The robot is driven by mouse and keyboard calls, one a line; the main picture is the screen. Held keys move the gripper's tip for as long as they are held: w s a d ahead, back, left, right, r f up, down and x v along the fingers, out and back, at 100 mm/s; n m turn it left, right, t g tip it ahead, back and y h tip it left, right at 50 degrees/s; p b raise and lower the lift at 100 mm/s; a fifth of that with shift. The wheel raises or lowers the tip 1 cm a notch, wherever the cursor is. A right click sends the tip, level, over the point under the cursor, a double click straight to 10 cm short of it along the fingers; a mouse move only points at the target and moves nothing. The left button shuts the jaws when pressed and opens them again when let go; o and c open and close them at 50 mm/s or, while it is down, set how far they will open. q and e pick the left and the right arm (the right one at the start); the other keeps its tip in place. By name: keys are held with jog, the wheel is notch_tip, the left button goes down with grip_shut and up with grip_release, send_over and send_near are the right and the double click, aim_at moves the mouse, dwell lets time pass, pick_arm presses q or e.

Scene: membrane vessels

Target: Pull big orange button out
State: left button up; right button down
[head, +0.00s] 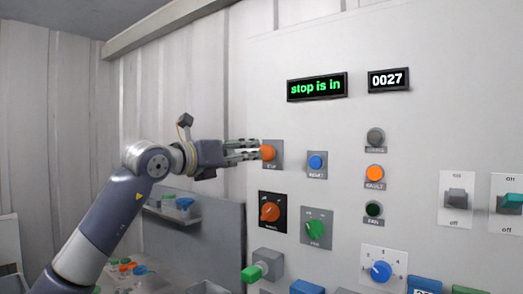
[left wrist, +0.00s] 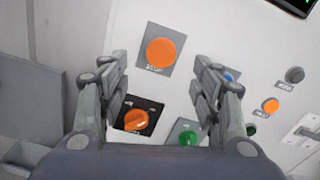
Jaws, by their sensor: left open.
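The big orange button (head: 267,152) sits on a grey square plate labelled STOP on the white wall panel. In the left wrist view the orange button (left wrist: 161,52) lies ahead, between the two fingers in the picture. My left gripper (head: 258,150) comes in from the left with its fingertips close to the button. It also shows in the left wrist view (left wrist: 160,75), open and empty, with one finger on each side. I cannot tell whether a finger touches the button. A display (head: 317,87) reads "stop is in" in green. My right gripper is not in view.
A blue button (head: 316,163) is right of the orange one. An orange rotary knob (head: 270,212) and a green knob (head: 315,230) are below. Lamps (head: 375,173), switches (head: 458,199) and a blue dial (head: 381,271) are further right. A shelf (head: 170,214) is behind my arm.

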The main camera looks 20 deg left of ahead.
aim_at(264, 152)
pick_arm(q)
jog(key=p+x, duration=0.3)
jog(key=x, duration=0.4)
jog(key=shift+w+d+r+p, duration=0.1)
jog(key=shift+w+d+p, duration=0.1)
jog(key=shift+w+p, duration=0.1)
jog(key=shift+w+d, duration=0.15)
jog(key=shift+w, duration=0.35)
grip_shut()
jog(key=shift+s+f+b, duration=0.35)
jog(key=shift+f+b, duration=0.05)
jog(key=shift+b, duration=0.25)
jog(key=shift+s+r, duration=0.1)
jog(key=shift+s, duration=0.1)
jog(key=shift+w, duration=0.1)
